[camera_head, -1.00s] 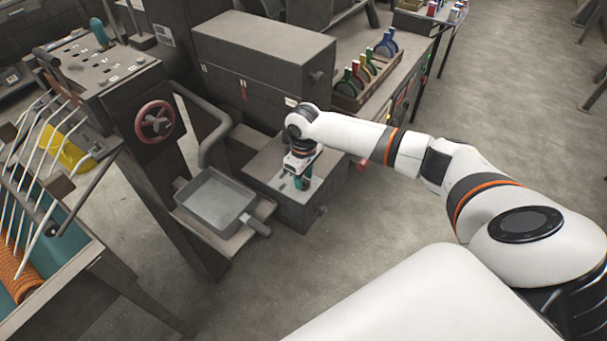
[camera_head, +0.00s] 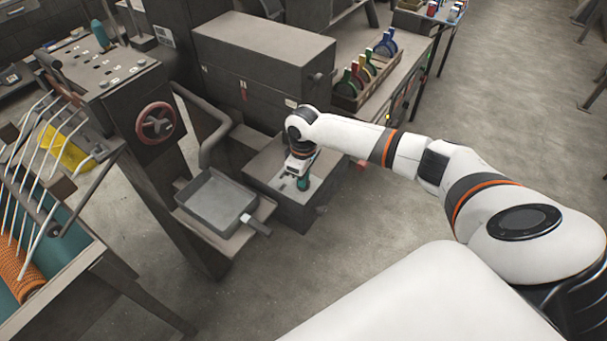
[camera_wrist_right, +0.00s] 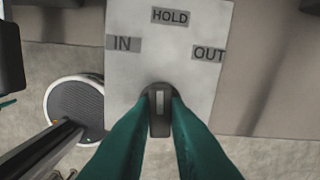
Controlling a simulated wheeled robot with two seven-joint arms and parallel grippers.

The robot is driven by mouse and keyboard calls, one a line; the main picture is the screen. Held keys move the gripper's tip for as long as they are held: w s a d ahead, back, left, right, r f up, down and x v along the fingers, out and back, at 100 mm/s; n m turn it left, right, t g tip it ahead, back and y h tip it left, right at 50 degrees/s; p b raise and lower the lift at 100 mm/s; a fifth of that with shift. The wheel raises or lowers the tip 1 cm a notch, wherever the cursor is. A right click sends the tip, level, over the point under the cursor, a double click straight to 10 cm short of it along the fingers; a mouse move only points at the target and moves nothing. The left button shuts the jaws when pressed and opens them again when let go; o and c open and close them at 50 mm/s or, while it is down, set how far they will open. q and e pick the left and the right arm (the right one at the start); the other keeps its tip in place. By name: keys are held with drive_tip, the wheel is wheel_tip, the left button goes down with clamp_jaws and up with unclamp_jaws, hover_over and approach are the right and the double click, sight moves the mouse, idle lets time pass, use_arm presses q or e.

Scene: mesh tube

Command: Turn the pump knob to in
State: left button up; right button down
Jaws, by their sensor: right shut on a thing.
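The pump knob (camera_wrist_right: 159,108) is a dark knob with a pale pointer line, in the right wrist view. It sits on a pale plate (camera_wrist_right: 190,70) marked IN on the left, HOLD at the top and OUT on the right. The pointer line points up, toward HOLD. My right gripper (camera_wrist_right: 160,100) has its two green fingers closed on either side of the knob. In the head view the right gripper (camera_head: 303,182) is over the low grey pump box (camera_head: 300,213), and the wrist hides most of the plate. My left gripper is not in view.
A grey tray (camera_head: 210,200) and a pipe stand left of the pump box. A red handwheel (camera_head: 156,121) is on the machine further left. A large dark box (camera_head: 262,60) is behind, and a rack of coloured paddles (camera_head: 365,78) is at its right.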

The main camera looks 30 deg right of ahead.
drive_tip(key=n, duration=0.1)
drive_tip(key=n+p, duration=0.1)
drive_tip(key=shift+r+n, duration=0.2)
drive_tip(key=shift+n, duration=0.1)
drive_tip(key=shift+n+p, duration=0.5)
drive_tip(key=shift+n, duration=0.3)
drive_tip(key=shift+f+n+p, duration=0.15)
drive_tip(key=shift+n+p, duration=0.3)
drive_tip(key=shift+n, duration=1.75)
drive_tip(key=shift+w, duration=0.1)
drive_tip(key=c, duration=1.4)
unclamp_jaws()
wheel_tip(320, 180, up, 12)
drive_tip(key=b, duration=0.2)
